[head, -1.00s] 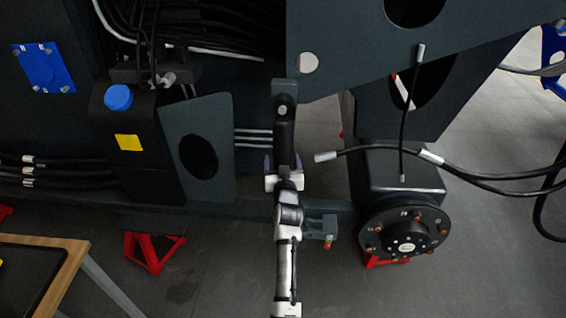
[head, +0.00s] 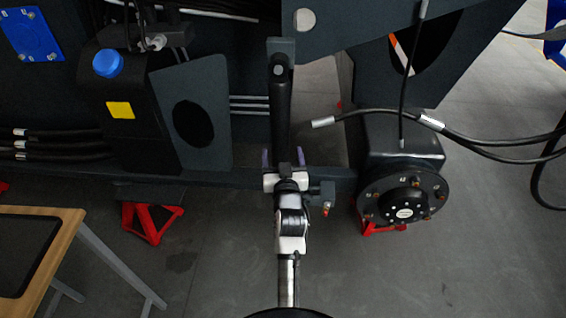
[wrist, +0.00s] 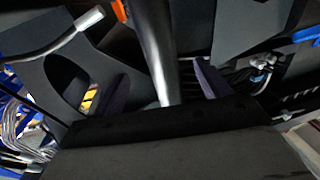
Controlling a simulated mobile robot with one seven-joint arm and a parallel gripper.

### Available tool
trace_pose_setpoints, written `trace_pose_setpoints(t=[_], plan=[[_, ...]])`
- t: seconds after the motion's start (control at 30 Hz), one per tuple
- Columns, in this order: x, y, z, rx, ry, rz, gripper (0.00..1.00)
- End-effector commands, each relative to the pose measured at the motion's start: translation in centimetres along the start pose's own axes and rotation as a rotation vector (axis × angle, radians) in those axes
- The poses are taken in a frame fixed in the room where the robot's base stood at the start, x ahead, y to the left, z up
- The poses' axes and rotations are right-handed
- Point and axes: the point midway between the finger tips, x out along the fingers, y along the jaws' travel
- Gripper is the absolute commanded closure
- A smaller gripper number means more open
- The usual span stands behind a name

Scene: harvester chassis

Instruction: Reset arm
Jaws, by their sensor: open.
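My gripper (head: 284,160) is in the middle of the head view, at the lower end of a dark upright cylinder (head: 281,115) on the chassis. Its two purple-grey fingers stand apart, one on each side of the cylinder's lower end. In the wrist view, my gripper (wrist: 160,85) is open, with the cylinder (wrist: 157,45) running between the spread fingers. I see a gap on both sides, so the fingers do not look closed on it. The cylinder's lowest end is hidden by the gripper.
A wheel hub (head: 403,202) and loose hoses (head: 470,134) lie to the right. A plate with an oval hole (head: 193,115) and a blue-capped tank (head: 108,64) are at left. A wooden-edged table (head: 58,235) stands lower left. Open floor (head: 220,265) lies below the chassis.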

Motion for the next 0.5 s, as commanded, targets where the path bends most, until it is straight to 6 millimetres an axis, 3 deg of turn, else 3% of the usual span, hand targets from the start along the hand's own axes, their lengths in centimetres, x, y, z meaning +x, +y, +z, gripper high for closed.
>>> trace_pose_setpoints(t=[0.2,0.5], plan=[[-1.4,0.01,-0.02,0.0,0.001,0.0,0.24],[-1.45,0.0,-0.06,0.0,0.001,0.0,0.24]])
